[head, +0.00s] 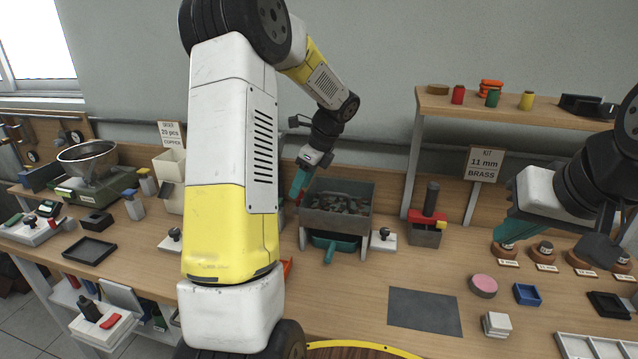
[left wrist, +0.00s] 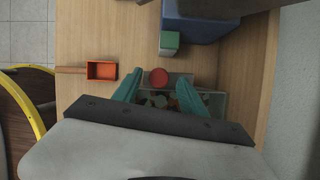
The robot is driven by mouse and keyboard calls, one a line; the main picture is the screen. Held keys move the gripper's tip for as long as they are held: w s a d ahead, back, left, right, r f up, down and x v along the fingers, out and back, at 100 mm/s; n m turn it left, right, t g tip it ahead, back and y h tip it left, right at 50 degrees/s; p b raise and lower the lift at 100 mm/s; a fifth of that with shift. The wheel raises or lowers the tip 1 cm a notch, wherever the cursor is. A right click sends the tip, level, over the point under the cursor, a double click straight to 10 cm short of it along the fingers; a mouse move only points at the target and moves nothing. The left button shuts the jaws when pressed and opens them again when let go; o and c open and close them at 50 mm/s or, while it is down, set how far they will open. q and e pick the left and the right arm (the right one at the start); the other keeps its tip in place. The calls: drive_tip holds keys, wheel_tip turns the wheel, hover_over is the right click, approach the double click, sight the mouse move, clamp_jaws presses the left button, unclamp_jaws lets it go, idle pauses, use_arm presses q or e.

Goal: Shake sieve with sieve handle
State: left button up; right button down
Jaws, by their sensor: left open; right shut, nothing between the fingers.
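The sieve is a grey open box (head: 337,217) full of small dark pieces, on a stand at the middle of the bench. It also shows under my left gripper in the left wrist view (left wrist: 214,103). The sieve handle shows as a round red knob (left wrist: 159,77) at the sieve's side. My left gripper (head: 299,188) is open at the sieve's left side. In the left wrist view its teal fingers (left wrist: 160,84) stand on either side of the knob; I cannot tell whether they touch it. My right gripper (head: 514,229) is shut and empty, above the bench at right.
A teal scoop-like tray (head: 336,243) sits under the sieve. An orange scoop (left wrist: 103,70) lies to its left, partly hidden by my arm in the head view. A red-topped press (head: 428,219) stands right of the sieve. A grey mat (head: 424,312) lies bare in front.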

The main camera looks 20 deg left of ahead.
use_arm(q)
drive_tip(key=shift+a+f, duration=0.25)
drive_tip(key=shift+f, duration=0.35)
clamp_jaws()
idle(1.1)
